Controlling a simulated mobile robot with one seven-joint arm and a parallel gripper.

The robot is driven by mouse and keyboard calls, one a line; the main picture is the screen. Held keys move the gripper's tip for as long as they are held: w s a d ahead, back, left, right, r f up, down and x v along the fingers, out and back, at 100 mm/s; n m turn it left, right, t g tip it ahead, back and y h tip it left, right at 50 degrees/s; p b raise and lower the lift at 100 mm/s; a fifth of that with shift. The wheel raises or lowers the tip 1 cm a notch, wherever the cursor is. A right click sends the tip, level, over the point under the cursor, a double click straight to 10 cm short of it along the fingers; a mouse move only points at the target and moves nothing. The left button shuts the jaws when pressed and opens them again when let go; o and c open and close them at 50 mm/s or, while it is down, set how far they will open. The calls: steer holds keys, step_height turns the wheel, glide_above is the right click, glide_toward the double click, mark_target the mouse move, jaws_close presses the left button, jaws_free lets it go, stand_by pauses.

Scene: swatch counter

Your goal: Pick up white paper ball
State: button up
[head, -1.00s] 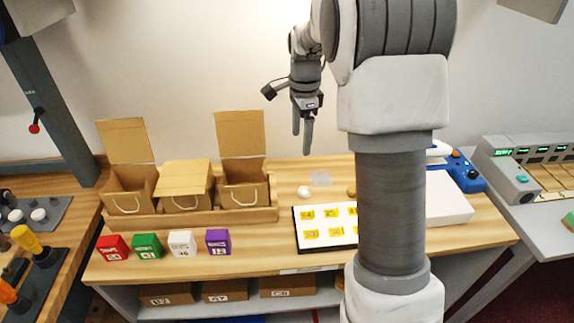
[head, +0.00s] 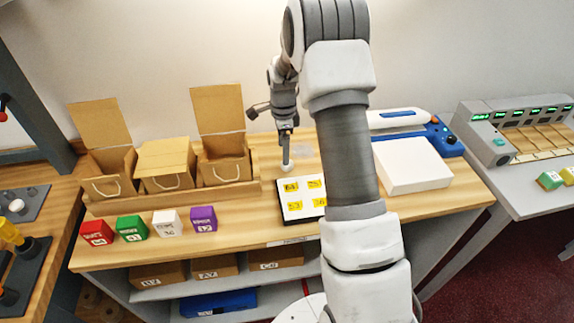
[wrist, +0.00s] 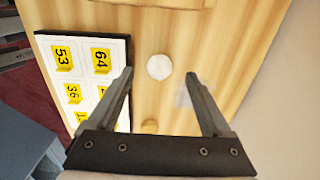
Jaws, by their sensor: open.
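The white paper ball (wrist: 159,67) lies on the wooden counter, just beyond and between the fingertips in the wrist view. My gripper (wrist: 159,73) is open and empty, with one finger on each side of the ball's line. In the head view my gripper (head: 286,168) points down over the counter, and the paper ball (head: 287,168) shows partly behind its fingers. I cannot tell the exact height of the fingertips above the counter.
A white board with yellow number cards (head: 284,209) lies close to the ball. A clear crumpled piece (head: 303,150) is behind it. Cardboard boxes (head: 226,172) stand to the left, with coloured cubes (head: 204,218) in front. A white box (head: 411,168) is to the right.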

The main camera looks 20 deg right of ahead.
steer(key=f, duration=0.2)
steer(key=d+f, duration=0.1)
steer(key=f, duration=0.1)
steer(key=shift+s+f, duration=0.15)
steer(key=shift+f, duration=0.7)
jaws_close()
